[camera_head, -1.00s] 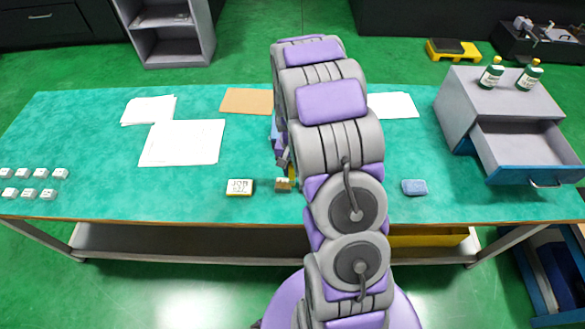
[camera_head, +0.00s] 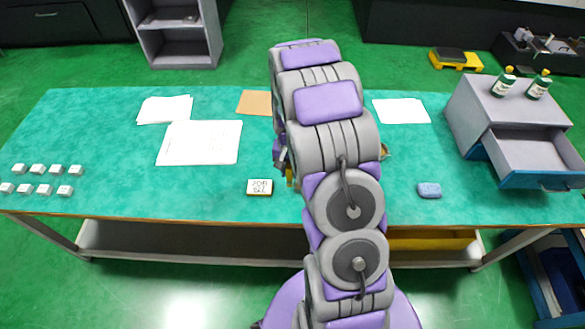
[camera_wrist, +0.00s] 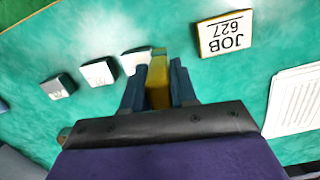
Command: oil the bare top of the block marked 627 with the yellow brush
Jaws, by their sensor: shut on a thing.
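My gripper (camera_wrist: 158,88) is shut on the yellow brush (camera_wrist: 158,80), seen in the wrist view. In the head view my arm hides most of the gripper, and only a bit of yellow (camera_head: 290,177) shows beside it. The sign reading JOB 627 (camera_wrist: 225,35) lies near the gripper; it also shows in the head view (camera_head: 259,187). Several pale-topped blocks stand in a row: one (camera_wrist: 134,58) partly behind the brush, one (camera_wrist: 97,73) and one (camera_wrist: 58,86) farther left. Their numbers are too small to read. The brush tip is hidden, so contact cannot be told.
Small white blocks (camera_head: 39,169) stand at the table's left end. Papers (camera_head: 200,142) lie toward the back. A blue sponge (camera_head: 429,190) lies right of my arm. A grey cabinet (camera_head: 480,108) with an open drawer (camera_head: 535,150) and two bottles (camera_head: 504,85) stands at the right.

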